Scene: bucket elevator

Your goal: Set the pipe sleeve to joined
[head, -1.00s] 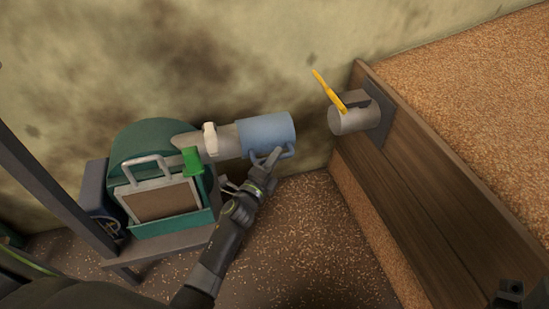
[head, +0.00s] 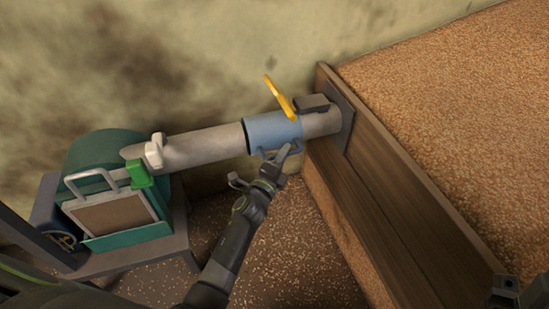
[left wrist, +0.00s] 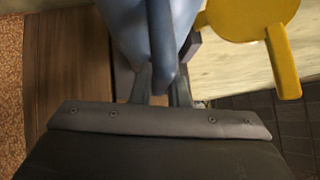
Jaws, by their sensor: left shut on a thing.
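The blue pipe sleeve (head: 273,134) sits around the pipe at the right, up against the grey outlet stub (head: 323,122) on the wooden bin wall. The grey pipe (head: 203,147) runs bare from the green machine to the sleeve, and no gap shows between pipe and stub. My left gripper (head: 283,156) is shut on the sleeve's handle, below the sleeve. In the left wrist view the blue handle (left wrist: 160,40) lies between the fingers. The black thing at the lower right edge (head: 506,293) may be part of my right arm; its jaws are unclear.
A yellow lever (head: 279,97) stands up beside the stub and sleeve. The green machine (head: 111,235) with a framed panel, a green knob (head: 140,175) and a white clamp (head: 154,152) are at the left. The wooden bin wall (head: 375,190) holds grain. Grain also litters the floor.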

